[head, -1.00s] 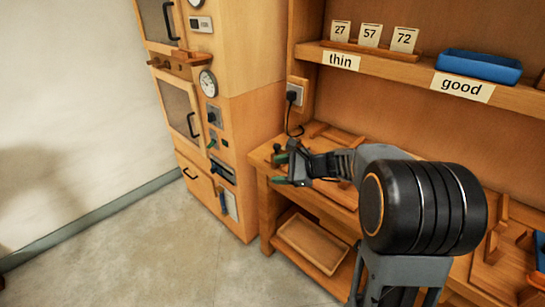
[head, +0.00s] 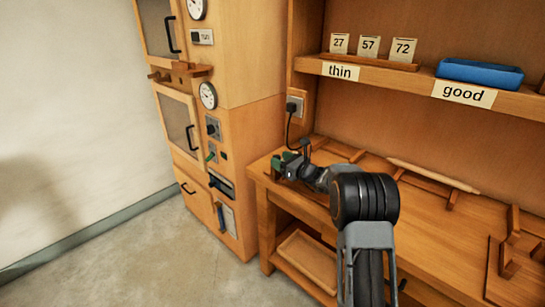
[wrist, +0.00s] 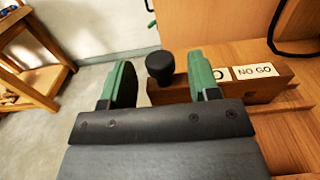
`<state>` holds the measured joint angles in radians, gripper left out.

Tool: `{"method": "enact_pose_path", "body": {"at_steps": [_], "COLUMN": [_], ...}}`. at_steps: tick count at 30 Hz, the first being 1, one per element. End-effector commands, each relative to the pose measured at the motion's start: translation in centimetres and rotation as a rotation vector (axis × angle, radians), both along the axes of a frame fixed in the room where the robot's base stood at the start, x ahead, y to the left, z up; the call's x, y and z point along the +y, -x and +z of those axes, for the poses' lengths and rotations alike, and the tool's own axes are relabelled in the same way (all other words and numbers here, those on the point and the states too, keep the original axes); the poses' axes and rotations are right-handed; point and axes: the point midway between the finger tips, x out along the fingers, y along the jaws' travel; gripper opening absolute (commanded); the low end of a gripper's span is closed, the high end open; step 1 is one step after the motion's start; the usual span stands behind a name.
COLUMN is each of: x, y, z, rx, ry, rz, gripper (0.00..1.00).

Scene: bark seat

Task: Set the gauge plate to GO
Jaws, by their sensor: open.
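In the wrist view a brown wooden bar (wrist: 265,88), which looks like the gauge plate, carries a white NO GO label (wrist: 255,71). Left of it is a second label, mostly hidden behind my right finger, with only its last O showing. A black round knob (wrist: 160,66) stands between my two green fingers, near their tips, with a gap on each side. My gripper (head: 283,164) is open over the left end of the bench in the head view. The knob and plate are hard to make out there.
The wooden bench (head: 420,225) has rails and a light rod (head: 432,175) on it. A shelf above holds number cards and a blue tray (head: 480,72). A tall cabinet (head: 237,60) with gauges stands left of the bench. A cable hangs from a wall socket (head: 294,105) behind my gripper.

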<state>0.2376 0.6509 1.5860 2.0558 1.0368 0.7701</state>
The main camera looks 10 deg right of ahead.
Motion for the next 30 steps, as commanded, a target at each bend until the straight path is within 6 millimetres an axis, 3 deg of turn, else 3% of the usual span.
{"method": "enact_pose_path", "body": {"at_steps": [9,22,30], "x": [2.1,2.5,2.5], "y": [-2.9,-3.4,-3.4], "z": [0.0,0.0,0.0], "rx": [0.001,0.0,0.0], "ry": [0.001,0.001,0.001], "rz": [0.0,0.0,0.001], "gripper": [0.56,0.56,0.31]}}
